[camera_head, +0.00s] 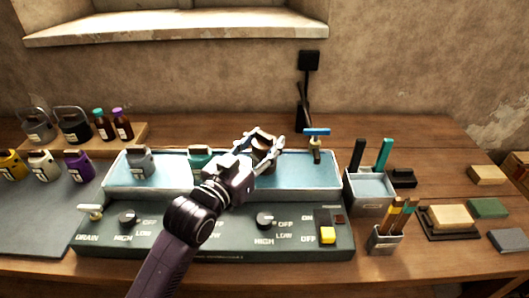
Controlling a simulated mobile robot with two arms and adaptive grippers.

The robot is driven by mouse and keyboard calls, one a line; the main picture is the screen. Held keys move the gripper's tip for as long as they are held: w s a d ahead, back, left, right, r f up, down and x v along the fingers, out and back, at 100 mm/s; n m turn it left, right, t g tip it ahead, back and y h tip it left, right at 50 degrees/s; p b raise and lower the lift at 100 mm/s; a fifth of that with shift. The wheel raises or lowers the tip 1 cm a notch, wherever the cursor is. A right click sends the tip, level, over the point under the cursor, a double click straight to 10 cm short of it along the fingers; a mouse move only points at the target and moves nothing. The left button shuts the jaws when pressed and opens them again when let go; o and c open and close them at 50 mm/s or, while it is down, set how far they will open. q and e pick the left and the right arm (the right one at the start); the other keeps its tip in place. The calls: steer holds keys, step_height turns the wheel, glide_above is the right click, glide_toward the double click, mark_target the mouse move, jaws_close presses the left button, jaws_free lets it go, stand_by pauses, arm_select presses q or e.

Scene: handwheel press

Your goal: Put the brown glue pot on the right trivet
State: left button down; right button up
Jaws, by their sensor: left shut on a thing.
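The brown glue pot (263,151) is at the right half of the long shallow water bath (325,171). My left gripper (262,141) reaches over from the front and is shut on the brown pot, its fingers on either side of it and partly hiding it. I cannot tell whether the pot's base touches the bath or hangs above it. No trivet can be made out clearly. My right gripper is not in view.
A grey pot (140,162) and a teal pot (200,158) stand in the bath. A blue-handled tap (316,138) rises at its right end. A tool box (370,199) stands to the right. The front panel has knobs and a yellow switch (327,235).

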mark_target(259, 158)
arm_select(q)
steer(key=shift+f, duration=1.55)
steer(key=shift+f, duration=0.1)
steer(key=c, duration=1.1)
jaws_free()
steer(key=shift+f, duration=0.15)
steer(key=shift+r, duration=0.25)
steer(key=b+v, duration=0.1)
steer(key=v, duration=1)
steer(key=shift+f, duration=0.15)
steer(key=shift+s+a, duration=0.3)
steer(key=shift+s, duration=0.15)
